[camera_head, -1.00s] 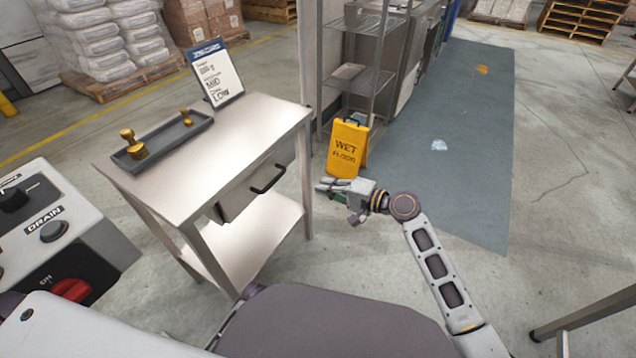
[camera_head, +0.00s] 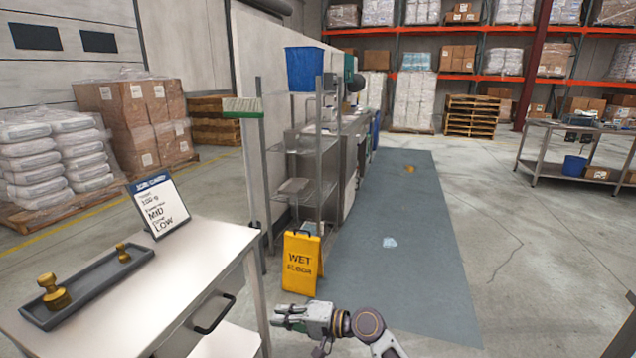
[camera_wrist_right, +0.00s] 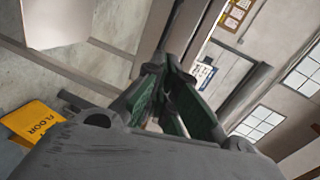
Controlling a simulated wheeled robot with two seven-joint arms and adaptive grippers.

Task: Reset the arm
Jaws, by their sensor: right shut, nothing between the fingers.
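My right gripper (camera_head: 290,318) is at the bottom middle of the head view, in front of the yellow wet floor sign and to the right of the steel table (camera_head: 215,240). It points left, with its fingers shut and nothing held. In the right wrist view its green-padded fingers (camera_wrist_right: 172,110) come together at the middle with no object between them. My left gripper is in neither view.
The yellow wet floor sign (camera_head: 301,263) stands just beyond the right gripper. The table bears a grey tray (camera_head: 95,290) with brass weights and a sign card (camera_head: 159,205). A wire shelf (camera_head: 322,170) stands behind. The blue-grey mat (camera_head: 410,220) is mostly clear.

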